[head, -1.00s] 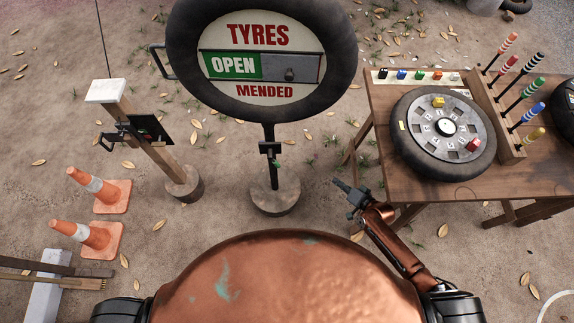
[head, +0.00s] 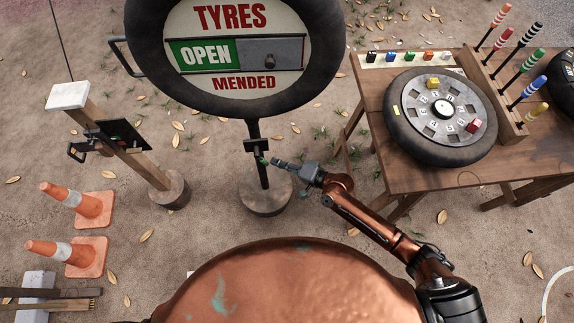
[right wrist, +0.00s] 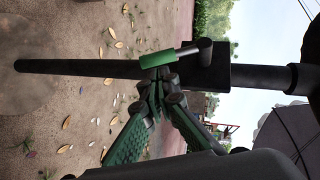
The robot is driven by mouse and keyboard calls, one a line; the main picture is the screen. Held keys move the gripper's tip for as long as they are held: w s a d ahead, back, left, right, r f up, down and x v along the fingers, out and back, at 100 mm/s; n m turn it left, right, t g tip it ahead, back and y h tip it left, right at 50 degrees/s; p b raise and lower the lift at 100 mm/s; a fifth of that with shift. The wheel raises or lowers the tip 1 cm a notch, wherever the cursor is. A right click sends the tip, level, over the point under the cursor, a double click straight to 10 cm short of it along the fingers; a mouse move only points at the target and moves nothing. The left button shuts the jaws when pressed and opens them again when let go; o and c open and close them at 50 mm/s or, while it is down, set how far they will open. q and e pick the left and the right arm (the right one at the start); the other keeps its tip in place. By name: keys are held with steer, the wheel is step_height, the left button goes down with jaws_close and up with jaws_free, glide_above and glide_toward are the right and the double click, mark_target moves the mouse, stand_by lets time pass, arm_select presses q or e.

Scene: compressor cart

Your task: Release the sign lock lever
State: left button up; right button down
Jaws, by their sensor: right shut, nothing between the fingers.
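The sign lock lever has a green grip (right wrist: 158,59) on a dark arm. It sticks out from the black block on the sign post (right wrist: 90,68). In the head view the lever (head: 265,160) is a small green spot beside the post. My right gripper (head: 276,163) is just right of the lever, shut and empty. In the right wrist view the gripper's tips (right wrist: 165,82) are close to the green grip; I cannot tell whether they touch it. The round tyre sign (head: 235,100) stands upright and its slider panel reads OPEN. My left gripper is not in view.
A wooden table (head: 440,181) with a tyre wheel (head: 410,135) and coloured pegs stands at the right. A wooden post (head: 140,164) with a black bracket and orange cones (head: 88,207) stand at the left. Open dirt ground lies between the sign and the table.

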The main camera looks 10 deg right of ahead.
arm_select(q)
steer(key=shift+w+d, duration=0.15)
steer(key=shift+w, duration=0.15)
arm_select(e)
steer(key=shift+w+a+f, duration=0.2)
steer(key=shift+w+a, duration=0.2)
steer(key=shift+a, duration=0.15)
steer(key=shift+s+a+f, duration=0.15)
steer(key=shift+a+f, duration=0.3)
steer(key=shift+a, duration=0.25)
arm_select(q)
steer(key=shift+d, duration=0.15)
arm_select(e)
steer(key=v, duration=1)
steer(key=shift+d+f, duration=0.25)
steer(key=shift+f, duration=0.1)
